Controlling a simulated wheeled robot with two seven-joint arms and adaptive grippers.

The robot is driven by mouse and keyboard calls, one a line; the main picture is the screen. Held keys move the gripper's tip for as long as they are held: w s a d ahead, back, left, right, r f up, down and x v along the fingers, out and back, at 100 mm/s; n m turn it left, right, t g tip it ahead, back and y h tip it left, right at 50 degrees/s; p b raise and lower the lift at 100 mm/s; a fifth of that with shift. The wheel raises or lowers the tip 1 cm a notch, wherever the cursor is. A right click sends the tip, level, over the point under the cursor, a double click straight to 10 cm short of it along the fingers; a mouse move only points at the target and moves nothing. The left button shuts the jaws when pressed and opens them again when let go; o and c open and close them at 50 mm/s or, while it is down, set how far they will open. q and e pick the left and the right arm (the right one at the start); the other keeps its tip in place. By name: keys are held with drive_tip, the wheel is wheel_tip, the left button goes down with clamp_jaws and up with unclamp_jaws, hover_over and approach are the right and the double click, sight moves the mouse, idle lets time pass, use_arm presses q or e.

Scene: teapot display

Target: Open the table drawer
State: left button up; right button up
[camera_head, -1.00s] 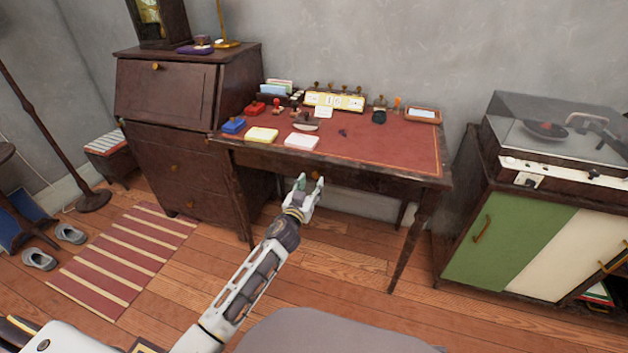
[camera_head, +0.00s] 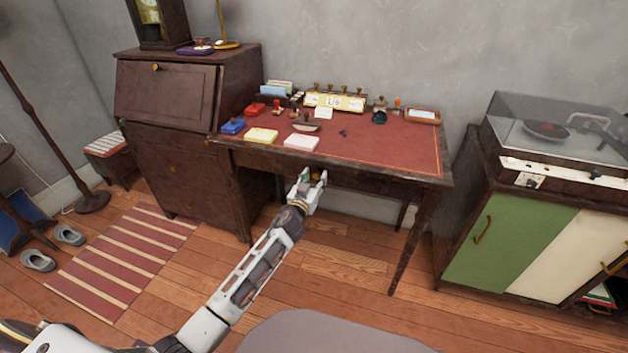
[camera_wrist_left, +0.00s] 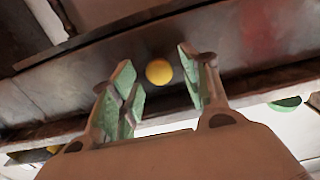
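The wooden table (camera_head: 380,146) with a red top stands against the wall, and its drawer front shows close up in the left wrist view (camera_wrist_left: 235,50). A round yellow knob (camera_wrist_left: 158,72) sits on the drawer front; it also shows small in the head view (camera_head: 315,175). My left gripper (camera_head: 313,178) is at the table's front edge. In the left wrist view my left gripper (camera_wrist_left: 160,85) is open, its green-padded fingers on either side of the knob with gaps on both sides. The drawer looks shut. My right gripper is not in view.
A dark bureau (camera_head: 180,140) adjoins the table on the left. A cabinet (camera_head: 510,235) with a record player (camera_head: 560,135) stands to the right. Stamps and notepads (camera_head: 301,142) lie on the tabletop. Bare floor (camera_head: 340,255) lies in front.

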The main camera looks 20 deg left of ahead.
use_arm(q)
clamp_jaws()
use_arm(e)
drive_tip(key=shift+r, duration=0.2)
